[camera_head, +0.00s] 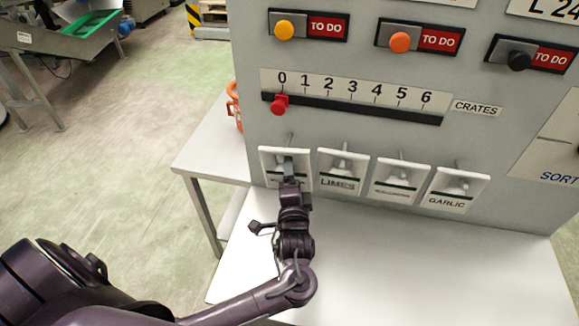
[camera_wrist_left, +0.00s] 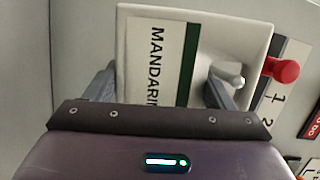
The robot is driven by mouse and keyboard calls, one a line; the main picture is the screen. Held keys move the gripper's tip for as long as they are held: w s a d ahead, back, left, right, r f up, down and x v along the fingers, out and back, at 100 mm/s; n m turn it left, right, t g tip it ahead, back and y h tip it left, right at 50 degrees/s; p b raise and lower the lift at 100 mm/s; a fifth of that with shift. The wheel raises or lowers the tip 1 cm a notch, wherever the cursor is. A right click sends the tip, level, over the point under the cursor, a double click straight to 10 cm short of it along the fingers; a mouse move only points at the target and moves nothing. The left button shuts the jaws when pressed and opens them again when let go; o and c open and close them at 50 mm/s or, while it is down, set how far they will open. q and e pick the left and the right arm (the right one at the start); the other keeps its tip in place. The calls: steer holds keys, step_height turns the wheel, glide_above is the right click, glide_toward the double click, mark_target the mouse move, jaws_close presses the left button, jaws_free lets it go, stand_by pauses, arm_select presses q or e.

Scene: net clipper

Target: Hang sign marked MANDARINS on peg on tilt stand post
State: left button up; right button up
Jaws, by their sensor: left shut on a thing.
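The MANDARINS sign (camera_head: 302,168) is a white plate with a green stripe, at the left end of a row of signs on the grey panel. In the left wrist view the sign (camera_wrist_left: 160,45) fills the gap between my fingers, with a metal peg (camera_wrist_left: 230,75) near its striped side. My left gripper (camera_head: 288,163) is at the panel front, shut on the sign; its fingers also show in the wrist view (camera_wrist_left: 163,88). Whether the sign is clear of its peg I cannot tell. The tilt stand post is not in view, nor is my right gripper.
Signs for LIMES (camera_head: 341,172) and GARLIC (camera_head: 458,190) and another sign (camera_head: 401,180) hang to the right. A slider with a red knob (camera_head: 279,104) is just above. The white tabletop (camera_head: 420,265) below is clear. An orange object (camera_head: 234,105) stands behind the panel's left edge.

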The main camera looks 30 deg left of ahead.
arm_select(q)
steer(key=x, duration=0.1)
steer(key=p+x, duration=0.2)
steer(key=shift+w+a+f, duration=0.2)
steer(key=shift+w+f, duration=0.05)
steer(key=shift+f, duration=0.05)
steer(key=shift+f, duration=0.15)
steer(key=o, duration=1)
steer(key=shift+f, duration=0.1)
steer(key=shift+o, duration=0.2)
